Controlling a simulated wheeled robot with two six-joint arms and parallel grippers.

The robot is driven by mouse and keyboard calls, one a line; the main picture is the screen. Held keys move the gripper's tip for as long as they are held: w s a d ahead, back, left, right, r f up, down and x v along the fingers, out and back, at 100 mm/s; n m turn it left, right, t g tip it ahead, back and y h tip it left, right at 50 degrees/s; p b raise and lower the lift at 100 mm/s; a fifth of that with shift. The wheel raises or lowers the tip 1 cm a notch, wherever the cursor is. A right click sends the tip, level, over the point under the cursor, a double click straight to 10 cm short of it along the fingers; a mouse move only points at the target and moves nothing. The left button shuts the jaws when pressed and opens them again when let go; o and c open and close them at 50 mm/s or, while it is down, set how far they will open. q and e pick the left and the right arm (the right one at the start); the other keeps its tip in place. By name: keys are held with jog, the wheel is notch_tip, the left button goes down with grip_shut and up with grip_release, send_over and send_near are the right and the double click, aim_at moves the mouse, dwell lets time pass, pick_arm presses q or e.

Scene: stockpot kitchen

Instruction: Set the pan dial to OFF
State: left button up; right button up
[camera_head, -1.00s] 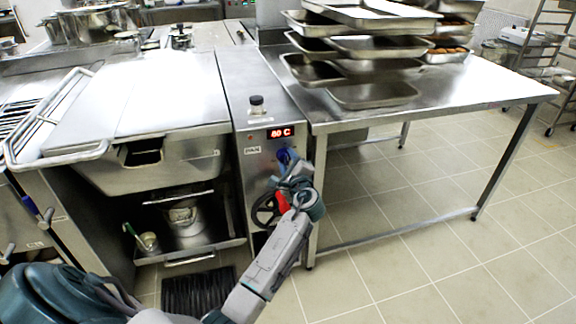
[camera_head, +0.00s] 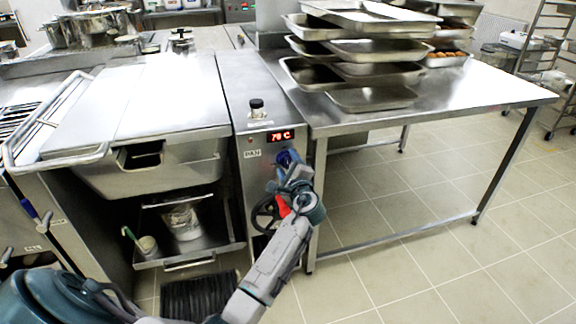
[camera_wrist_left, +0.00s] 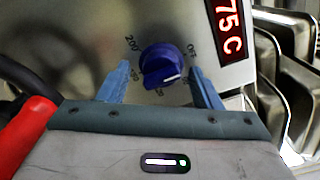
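The pan dial (camera_wrist_left: 163,64) is a blue round knob on the steel control panel (camera_wrist_left: 95,35), in the middle of the left wrist view. Its white mark points to the lower right, short of the OFF lettering at its right. In the head view the dial (camera_head: 284,158) is mostly hidden by my gripper, beside the PAN label (camera_head: 253,153). My left gripper (camera_wrist_left: 158,68) is open, its blue fingers on either side of the dial with gaps visible. It also shows in the head view (camera_head: 287,167). My right gripper is not in view.
A red display (camera_head: 281,135) above the dial reads in the seventies C. A dark handwheel (camera_head: 264,212) with a red handle (camera_head: 282,206) sits close below the gripper. A steel table (camera_head: 450,90) with stacked trays stands at the right. The floor beneath it is clear.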

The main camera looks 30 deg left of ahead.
pick_arm(q)
jog(key=v, duration=1.1)
jog(key=shift+a, duration=0.1)
